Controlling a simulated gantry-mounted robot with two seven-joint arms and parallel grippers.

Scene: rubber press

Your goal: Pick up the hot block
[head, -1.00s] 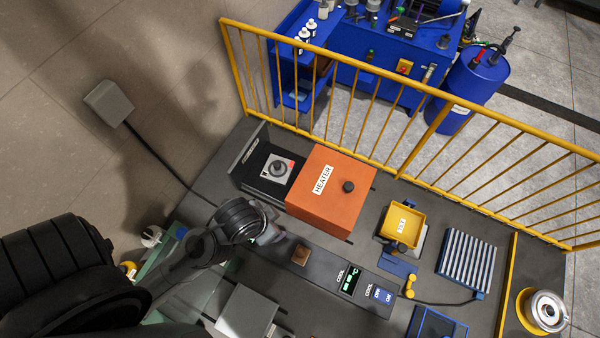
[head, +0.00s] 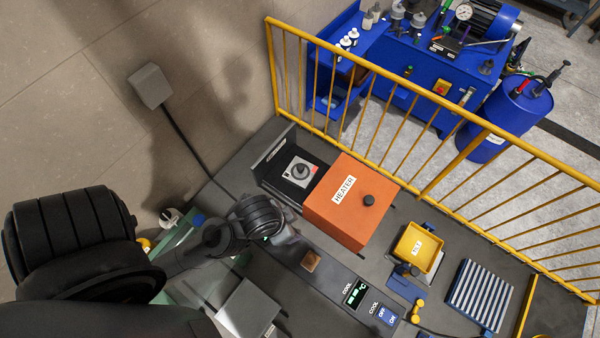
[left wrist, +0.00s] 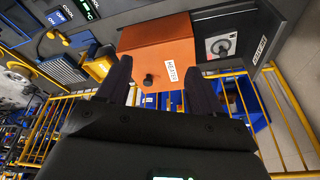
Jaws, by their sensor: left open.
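A small brown block (head: 310,261) sits on the dark bar with the COOL labels in the head view; I cannot tell if it is hot. A pale square piece with a round knob (head: 299,171) lies on the black plate left of the orange heater (head: 352,203). It also shows right of the heater in the left wrist view (left wrist: 221,45). My left gripper (left wrist: 160,88) is open and empty, its fingers pointing toward the heater, which lies beyond them. In the head view its fingers are mostly hidden behind my wrist, left of the brown block.
A yellow tray (head: 418,246) and a ribbed grey rack (head: 481,294) stand right of the heater. The COOL panel (head: 357,293) has a lit display and blue OFF and ON buttons. A yellow railing (head: 425,187) runs behind the bench. A grey box (head: 248,309) stands near the front.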

